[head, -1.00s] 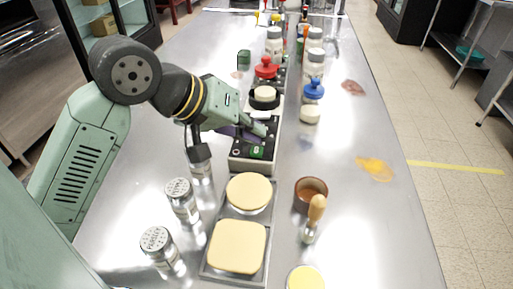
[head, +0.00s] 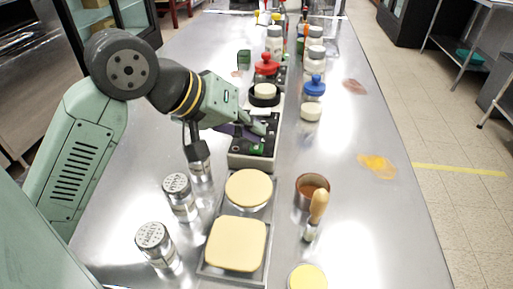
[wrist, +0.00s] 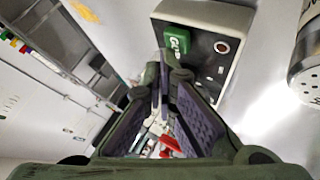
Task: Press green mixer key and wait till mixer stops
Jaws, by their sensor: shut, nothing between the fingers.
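The mixer (head: 240,160) is a pale box with a dark top panel on the steel table, with a black-ringed, cream-topped vessel (head: 264,91) at its far end. Its green key (head: 257,148) sits near the panel's front end; in the wrist view the key (wrist: 176,40) shows pale lettering. My gripper (head: 260,132) is shut and empty, tilted down over the panel just beyond the key. In the wrist view its fingertips (wrist: 163,58) appear beside the key's edge. I cannot tell whether they touch it or whether the mixer is running.
Two shakers (head: 180,197) (head: 156,245) stand at the front left. A tray (head: 207,270) with cream-topped items lies in front of the mixer. A brown cup (head: 310,193) and wooden-handled brush (head: 318,207) are right of it. Blue-topped (head: 313,85) and red-topped (head: 266,65) items stand behind.

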